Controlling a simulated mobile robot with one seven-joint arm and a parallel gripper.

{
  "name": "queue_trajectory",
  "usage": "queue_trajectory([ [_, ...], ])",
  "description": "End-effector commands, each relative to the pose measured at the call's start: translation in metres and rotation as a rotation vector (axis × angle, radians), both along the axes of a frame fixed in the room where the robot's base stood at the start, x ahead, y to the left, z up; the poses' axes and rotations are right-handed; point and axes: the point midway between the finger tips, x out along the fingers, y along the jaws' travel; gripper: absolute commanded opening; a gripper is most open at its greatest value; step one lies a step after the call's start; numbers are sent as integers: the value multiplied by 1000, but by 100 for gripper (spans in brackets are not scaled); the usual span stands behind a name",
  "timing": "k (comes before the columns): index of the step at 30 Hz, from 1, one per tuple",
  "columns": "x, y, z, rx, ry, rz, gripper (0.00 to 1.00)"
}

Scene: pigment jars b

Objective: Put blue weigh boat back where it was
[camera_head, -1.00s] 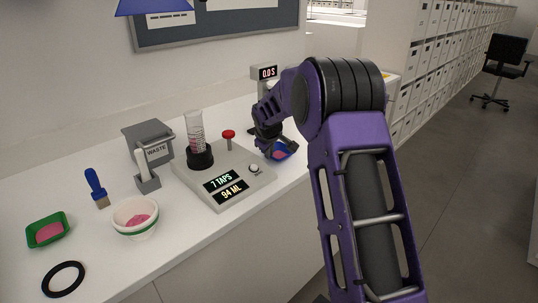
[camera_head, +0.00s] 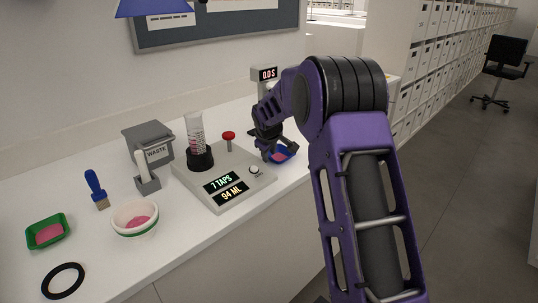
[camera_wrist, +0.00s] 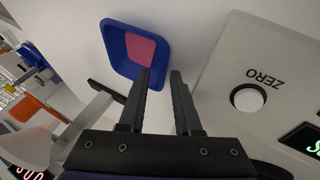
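The blue weigh boat (camera_head: 284,158) holds pink pigment and sits level on the white bench, right of the scale. In the wrist view, the blue weigh boat (camera_wrist: 115,50) lies just beyond my fingertips. My gripper (camera_wrist: 161,72) is open, with a clear gap between its fingers. One finger overlaps the boat's near rim in the picture and the other is just outside it. I cannot tell whether either finger touches the boat. In the head view, my gripper partly hides the boat.
The scale (camera_head: 197,180), carrying a graduated cylinder (camera_head: 195,130), stands close beside the boat. A timer display (camera_head: 267,74) is behind my gripper.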

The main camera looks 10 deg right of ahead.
Motion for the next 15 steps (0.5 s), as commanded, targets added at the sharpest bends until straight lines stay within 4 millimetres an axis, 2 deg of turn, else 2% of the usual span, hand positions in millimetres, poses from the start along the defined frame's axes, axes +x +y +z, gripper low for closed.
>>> queue_trajectory([
  [9,-36,6,59,0,-4,2,32],
  [15,-54,9,85,0,-4,1,32],
])
